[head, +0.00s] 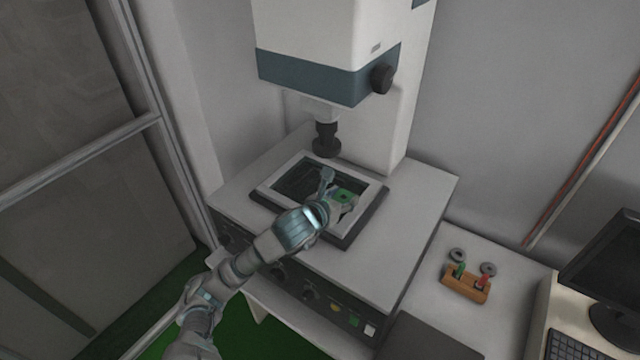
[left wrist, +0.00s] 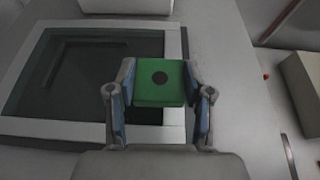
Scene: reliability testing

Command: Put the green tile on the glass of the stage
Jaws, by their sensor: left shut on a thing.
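The green tile (left wrist: 160,92), a square block with a dark round spot on top, is held between the two fingers of my left gripper (left wrist: 160,95). In the head view the tile (head: 343,195) shows at the fingers of my left gripper (head: 337,192), over the right part of the stage. The stage (head: 263,193) has a light frame around dark glass (head: 298,178). In the left wrist view the tile overlaps the frame's right side and the edge of the glass (left wrist: 75,90). I cannot tell whether the tile touches the stage. My right gripper is not in view.
The microscope's lens (head: 326,140) hangs just behind my left gripper, below the white and teal head (head: 318,70). An orange holder (head: 465,285) with small coloured items stands at the right, near a monitor (head: 605,270) and a keyboard (head: 570,346).

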